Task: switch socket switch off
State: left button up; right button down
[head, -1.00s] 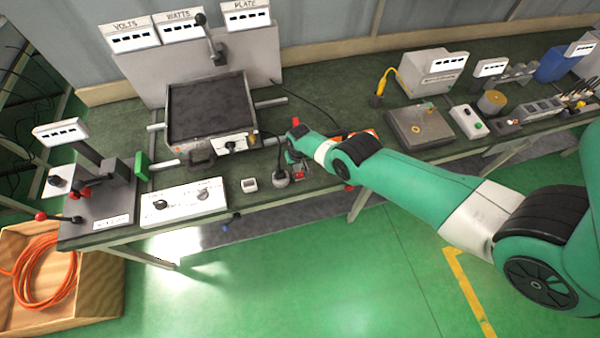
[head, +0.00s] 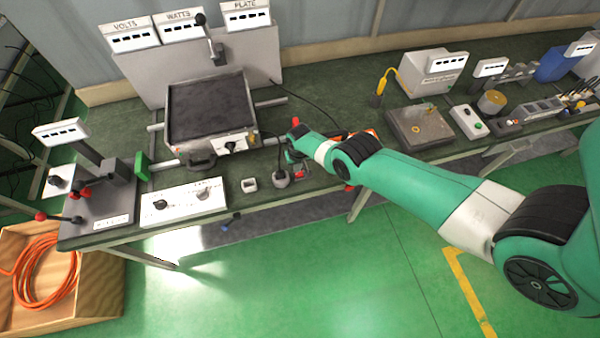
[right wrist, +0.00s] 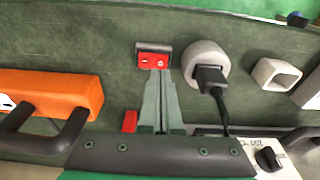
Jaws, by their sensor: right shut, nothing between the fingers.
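The socket switch is a small red rocker (right wrist: 152,62) in a grey housing, in the upper middle of the right wrist view. In the head view the red switch (head: 299,174) shows near the bench's front edge. My right gripper (right wrist: 160,76) is shut and empty, its fingertips right at the red rocker's edge; I cannot tell whether they touch it. In the head view my right gripper (head: 294,160) is partly hidden by its own arm. A round grey socket (right wrist: 205,60) with a black plug (right wrist: 211,77) in it sits beside the switch. My left gripper is not in view.
An orange object (right wrist: 55,95) lies to the left in the right wrist view. A small white hollow block (head: 249,185) and a white knob panel (head: 185,203) stand left of the socket. The hot plate (head: 212,112) stands behind.

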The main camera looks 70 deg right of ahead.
aim_at(298, 174)
jog(key=shift+f+b, duration=1.05)
dwell(0.5)
jog(key=shift+r, duration=0.1)
notch_tip(298, 174, up, 7)
jog(key=p, duration=0.7)
dwell(0.3)
